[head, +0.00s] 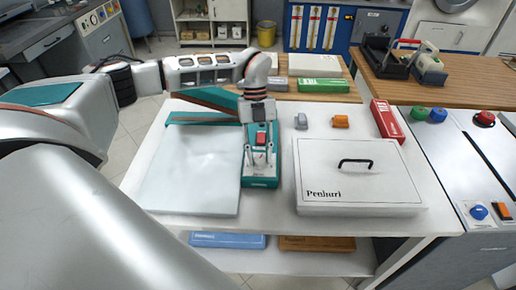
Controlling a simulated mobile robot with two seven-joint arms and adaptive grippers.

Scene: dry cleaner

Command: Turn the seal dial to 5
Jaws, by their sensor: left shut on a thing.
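A teal bag sealer with a white top panel (262,183) stands on the white table, with its long teal and brown arm (203,97) reaching left at the back. My left gripper (259,160) points down over the sealer's panel, its two fingers close together. It is shut on the seal dial, which is mostly hidden between the fingertips; the number it points to cannot be read. A red part (261,138) shows just behind the fingers. A clear flat bag (190,170) lies left of the sealer. My right gripper is not in view.
A white lidded box (350,190) with a black handle stands to the right. Small grey (301,121) and orange (340,121) items lie behind it, a red box (386,121) at the edge. A wooden counter (450,93) is behind. White table surface is free between sealer and box.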

